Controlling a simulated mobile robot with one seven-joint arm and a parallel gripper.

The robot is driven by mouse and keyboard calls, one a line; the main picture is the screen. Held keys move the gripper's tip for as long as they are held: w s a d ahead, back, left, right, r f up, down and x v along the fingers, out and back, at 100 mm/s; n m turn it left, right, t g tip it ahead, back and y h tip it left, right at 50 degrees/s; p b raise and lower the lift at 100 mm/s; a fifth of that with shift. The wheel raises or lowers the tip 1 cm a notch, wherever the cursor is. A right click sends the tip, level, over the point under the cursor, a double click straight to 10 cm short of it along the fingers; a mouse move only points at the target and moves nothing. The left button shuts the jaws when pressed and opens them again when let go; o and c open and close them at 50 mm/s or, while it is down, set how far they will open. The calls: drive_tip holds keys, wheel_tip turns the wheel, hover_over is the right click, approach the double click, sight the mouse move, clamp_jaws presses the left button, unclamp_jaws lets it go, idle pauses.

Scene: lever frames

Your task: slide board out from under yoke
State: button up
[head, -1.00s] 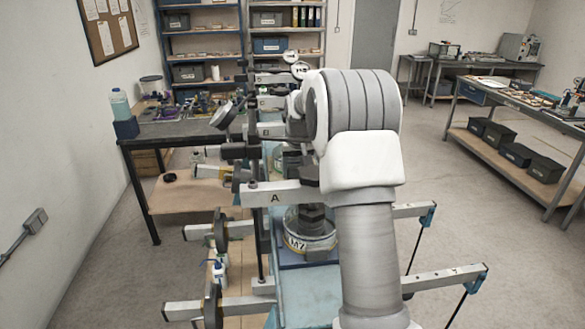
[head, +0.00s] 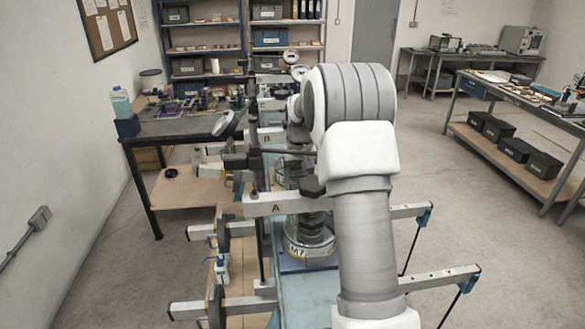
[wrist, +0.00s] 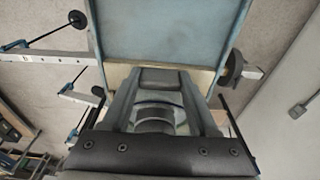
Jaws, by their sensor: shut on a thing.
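The yoke is a pale metal bar marked A (head: 290,204) with a dark clamp at its left, crossing above the bench. A round weight marked M7 (head: 307,242) sits under it on a blue board (head: 292,266). My arm hides the right part of the bar and of the board. In the wrist view a pale blue panel (wrist: 172,30) with a wood-coloured near edge lies just beyond my fingertips. My gripper (wrist: 160,76) is shut at that edge; the exact grip is partly hidden by its fingers. The head view does not show my gripper.
More bars stand behind bar A, one marked B (head: 267,138). Rails with blue-clamped ends (head: 468,279) stick out right. A spray bottle (head: 221,268) stands left of the bench. A dark table (head: 185,128) is at left. Open floor lies at right.

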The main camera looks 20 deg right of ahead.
drive_tip(key=shift+s+a+f+g+y+p, duration=0.15)
drive_tip(key=shift+s+a+f+g, duration=0.35)
drive_tip(key=shift+s, duration=0.8)
drive_tip(key=shift+s+a+g+y+p, duration=0.1)
drive_tip(key=shift+s+a+g+y, duration=0.15)
drive_tip(key=shift+s+g, duration=0.8)
drive_tip(key=shift+s+a+f+g+y+p, duration=0.1)
drive_tip(key=shift+s+a+f+g, duration=0.25)
drive_tip(key=shift+s, duration=1.15)
drive_tip(key=o, duration=1.1)
drive_tip(key=shift+r, duration=0.15)
drive_tip(key=shift+w+r, duration=0.15)
drive_tip(key=shift+r, duration=1.7)
drive_tip(key=shift+w+r, duration=0.1)
drive_tip(key=shift+r, duration=1.75)
